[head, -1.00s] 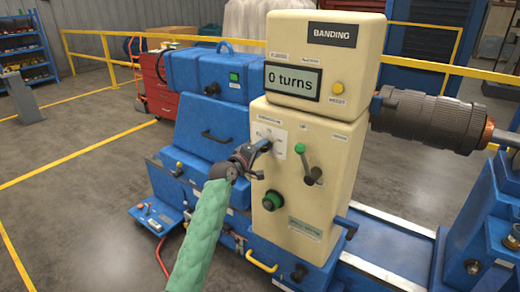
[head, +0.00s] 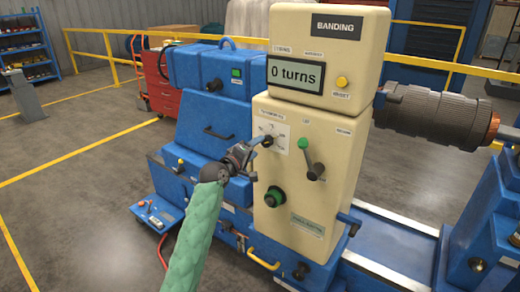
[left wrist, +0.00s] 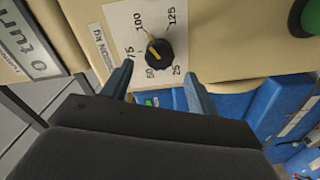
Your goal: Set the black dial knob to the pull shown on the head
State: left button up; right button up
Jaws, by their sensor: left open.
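The black dial knob (head: 267,141) is on a white scale plate on the front of the cream machine head (head: 325,60). In the left wrist view the knob (left wrist: 162,54) has a yellow pointer aimed up-left, toward the 100 mark. The scale reads 25, 50, 75, 100 and 125. The head's display (head: 294,76) reads "0 turns"; I see no readable pull value. My left gripper (head: 254,147) is open just in front of the dial. In the left wrist view its fingers (left wrist: 160,78) are apart, with the knob beyond their tips and nothing between them. My right gripper is out of view.
A yellow button (head: 342,82) is beside the display. A dark ribbed cylinder (head: 432,114) extends right of the head. Blue machine housings stand to the left.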

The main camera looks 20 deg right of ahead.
pick_arm(q)
jog(key=shift+b+v, duration=0.5)
jog(key=shift+v, duration=1.3)
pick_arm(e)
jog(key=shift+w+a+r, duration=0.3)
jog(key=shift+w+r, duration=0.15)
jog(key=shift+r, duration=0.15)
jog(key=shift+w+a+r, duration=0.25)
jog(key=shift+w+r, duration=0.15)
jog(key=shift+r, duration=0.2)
